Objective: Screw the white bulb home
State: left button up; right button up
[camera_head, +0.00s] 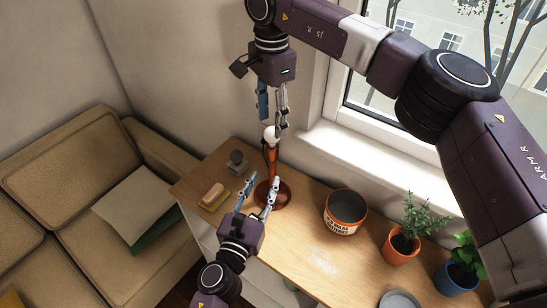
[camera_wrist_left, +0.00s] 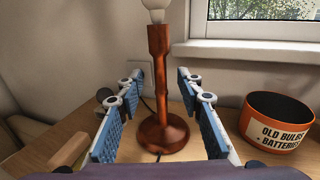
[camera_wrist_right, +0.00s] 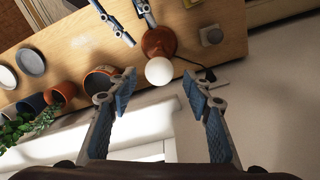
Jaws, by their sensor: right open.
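The round white bulb (camera_head: 269,132) sits upright on top of a reddish-brown lamp (camera_head: 272,193) on the wooden counter. It also shows in the right wrist view (camera_wrist_right: 158,71), and its lower part in the left wrist view (camera_wrist_left: 157,5). How deep it sits in the socket cannot be told. My right gripper (camera_head: 272,120) points down above the bulb, open, with a finger to each side. My left gripper (camera_head: 263,180) is open, low at the lamp, its fingers to either side of the stem (camera_wrist_left: 160,70) in the left wrist view. Contact with the stem cannot be seen.
An orange tub (camera_head: 345,226) labelled for old bulbs and batteries stands right of the lamp. Potted plants (camera_head: 402,245) and a grey dish (camera_head: 400,300) are further right. A sponge (camera_head: 212,195) and a grey object (camera_head: 238,161) lie left. The window wall is behind.

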aim_at(271, 165)
dwell(0.3)
pick_arm(q)
jog(key=shift+x, duration=3.95)
jog(key=shift+c, duration=0.7)
grip_shut()
